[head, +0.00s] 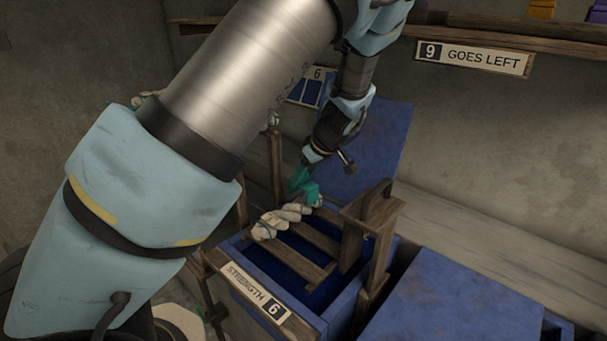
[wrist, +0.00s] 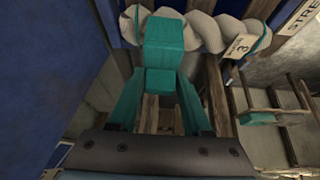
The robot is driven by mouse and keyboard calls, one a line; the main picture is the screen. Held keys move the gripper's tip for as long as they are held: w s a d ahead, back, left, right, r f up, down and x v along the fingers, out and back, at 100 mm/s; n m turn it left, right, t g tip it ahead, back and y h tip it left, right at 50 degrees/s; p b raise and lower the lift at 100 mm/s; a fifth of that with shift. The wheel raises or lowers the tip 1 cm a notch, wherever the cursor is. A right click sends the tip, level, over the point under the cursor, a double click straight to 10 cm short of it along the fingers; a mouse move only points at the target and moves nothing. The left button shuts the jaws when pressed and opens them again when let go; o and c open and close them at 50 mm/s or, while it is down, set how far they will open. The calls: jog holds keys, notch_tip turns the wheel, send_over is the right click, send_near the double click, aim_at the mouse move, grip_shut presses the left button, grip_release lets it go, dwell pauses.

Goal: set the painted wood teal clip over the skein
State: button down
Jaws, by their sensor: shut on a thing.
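The teal clip (head: 309,190) is at the end of my gripper (head: 302,176), at the far end of the cream twisted skein (head: 283,218). The skein lies across wooden slats above a blue box. In the wrist view my gripper (wrist: 160,84) is shut on the clip (wrist: 164,42), whose blocky head overlaps the skein (wrist: 205,31). Whether the clip touches the skein or only hangs above it, I cannot tell. The clip hides part of the skein. A teal tie and a tag reading 3 (wrist: 240,46) show to its right.
A wooden post frame (head: 352,235) stands close right of the skein. The blue box bears a label "STRENGTH 6" (head: 255,293). Blue panels (head: 450,300) lie right and behind. A wooden rack with a teal block (wrist: 258,118) shows right in the wrist view. A shelf sign says "9 GOES LEFT" (head: 473,58).

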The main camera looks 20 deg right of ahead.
aim_at(307, 184)
jog(key=shift+f+b, duration=1.2)
jog(key=shift+f, duration=0.85)
jog(key=shift+c, duration=1.3)
grip_release()
jog(key=b+v, duration=0.1)
jog(key=v, duration=1)
jog(key=w+a+f+m+g, duration=0.2)
jog(key=a+g, duration=0.1)
jog(key=a, duration=1.4)
jog(key=s+a+m+h, duration=0.1)
jog(key=s+a, duration=0.1)
jog(key=a, duration=0.3)
jog(key=s+a+r+m+p, duration=0.1)
jog(key=s+a, duration=0.2)
jog(key=a, duration=0.3)
jog(key=s+a+m+h, duration=0.1)
jog(key=s+a+m, duration=0.1)
jog(key=a, duration=0.3)
jog(key=shift+s+a+r+g+h, duration=0.2)
jog(key=shift+s+a+g+h, duration=0.1)
jog(key=shift+s+g, duration=0.1)
